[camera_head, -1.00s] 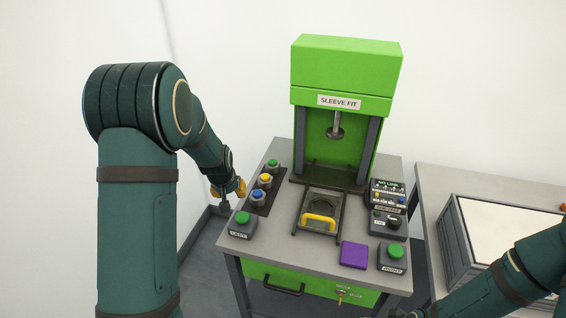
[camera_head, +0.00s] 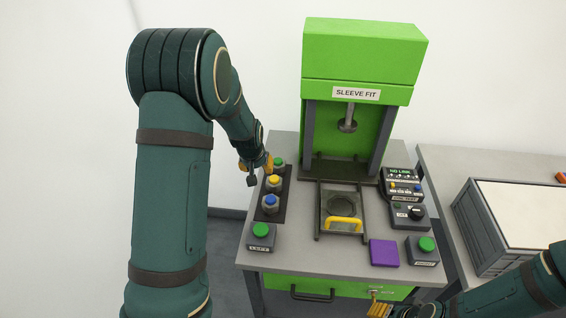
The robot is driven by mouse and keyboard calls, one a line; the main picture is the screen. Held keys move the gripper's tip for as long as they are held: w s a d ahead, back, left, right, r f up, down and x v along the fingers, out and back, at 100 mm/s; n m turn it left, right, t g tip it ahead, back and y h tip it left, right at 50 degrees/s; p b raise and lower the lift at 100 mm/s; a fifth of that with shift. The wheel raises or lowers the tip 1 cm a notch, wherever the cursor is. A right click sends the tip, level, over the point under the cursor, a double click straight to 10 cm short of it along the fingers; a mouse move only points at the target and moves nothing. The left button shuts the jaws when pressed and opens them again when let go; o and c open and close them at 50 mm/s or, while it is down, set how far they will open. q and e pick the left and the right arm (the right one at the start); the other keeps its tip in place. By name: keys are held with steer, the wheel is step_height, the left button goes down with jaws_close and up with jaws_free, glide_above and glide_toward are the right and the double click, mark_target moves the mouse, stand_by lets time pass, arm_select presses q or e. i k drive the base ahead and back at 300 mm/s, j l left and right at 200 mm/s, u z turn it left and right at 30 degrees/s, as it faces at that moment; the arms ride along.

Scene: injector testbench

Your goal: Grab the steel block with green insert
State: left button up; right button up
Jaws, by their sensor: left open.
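The steel block with green insert (camera_head: 279,164) stands at the far end of a dark strip (camera_head: 270,207) on the left of the bench. Blocks with a yellow insert (camera_head: 274,182) and a blue insert (camera_head: 270,203) stand nearer on the same strip. My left gripper (camera_head: 260,172) is open, just left of the green-insert block and the yellow one. It partly overlaps the green-insert block in the picture; I cannot tell whether they touch. My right gripper (camera_head: 380,309) shows only as yellow fingers at the bottom edge, by the bench front; its opening is unclear.
A green press (camera_head: 362,55) labelled SLEEVE FIT stands behind. A fixture with a yellow handle (camera_head: 344,224), a purple pad (camera_head: 384,253), a left green button (camera_head: 260,231) and a right one (camera_head: 426,244) are on the bench. A grey case (camera_head: 490,246) is at right.

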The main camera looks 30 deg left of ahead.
mark_target(279, 171)
steer(key=j+z, duration=0.25)
steer(key=j, duration=0.2)
steer(key=k+j+z, duration=0.1)
steer(key=j+z, duration=0.15)
steer(key=j, duration=0.15)
steer(key=k+j+z, duration=0.1)
steer(key=j+z, duration=0.15)
steer(key=j, duration=0.15)
steer(key=k+j+z, duration=0.25)
steer(key=j, duration=0.15)
steer(key=i, duration=0.1)
